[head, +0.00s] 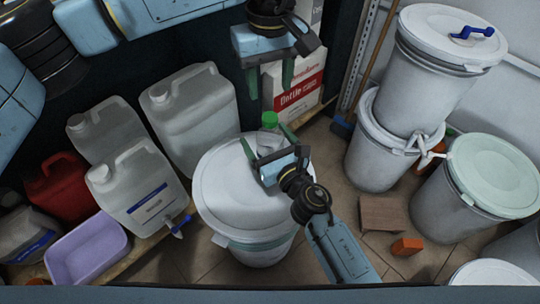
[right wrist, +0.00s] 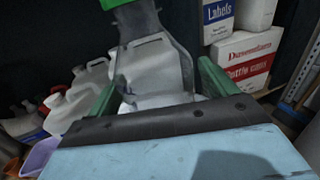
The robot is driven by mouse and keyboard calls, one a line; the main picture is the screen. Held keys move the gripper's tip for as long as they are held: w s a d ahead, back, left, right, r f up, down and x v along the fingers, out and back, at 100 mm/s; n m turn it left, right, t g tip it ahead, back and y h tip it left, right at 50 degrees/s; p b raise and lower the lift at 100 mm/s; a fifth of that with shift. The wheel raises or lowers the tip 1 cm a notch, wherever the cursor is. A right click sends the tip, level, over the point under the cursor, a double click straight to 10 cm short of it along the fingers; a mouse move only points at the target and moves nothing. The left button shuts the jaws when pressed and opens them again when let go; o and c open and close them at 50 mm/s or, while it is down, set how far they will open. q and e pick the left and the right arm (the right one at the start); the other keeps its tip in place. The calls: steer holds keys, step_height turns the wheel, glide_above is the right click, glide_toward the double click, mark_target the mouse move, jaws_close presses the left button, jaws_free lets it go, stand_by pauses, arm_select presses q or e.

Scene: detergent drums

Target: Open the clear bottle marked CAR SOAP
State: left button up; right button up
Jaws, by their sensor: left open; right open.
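A clear bottle with a green cap (head: 269,119) stands upright at the back of a white drum's lid (head: 225,185). Its marking cannot be read. In the right wrist view the see-through bottle (right wrist: 138,24) shows between my right fingers, with its green cap cut off at the top edge. My right gripper (head: 264,138) is open, with one finger on each side of the bottle body; contact cannot be told. My left gripper (head: 269,82) is open and empty above the cap, its two green fingers pointing down.
Translucent jugs (head: 193,115), a red can (head: 62,185) and a lilac tub (head: 88,250) stand at left. A red-and-white carton (head: 298,88) is behind. Stacked drums (head: 425,75) and a green-lidded drum (head: 480,180) stand at right. A brown block (head: 384,213) lies on the floor.

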mark_target(270, 117)
jaws_close()
arm_select(q)
steer(key=m, duration=1.3)
steer(key=shift+f+m, duration=0.3)
steer(key=shift+f, duration=3.75)
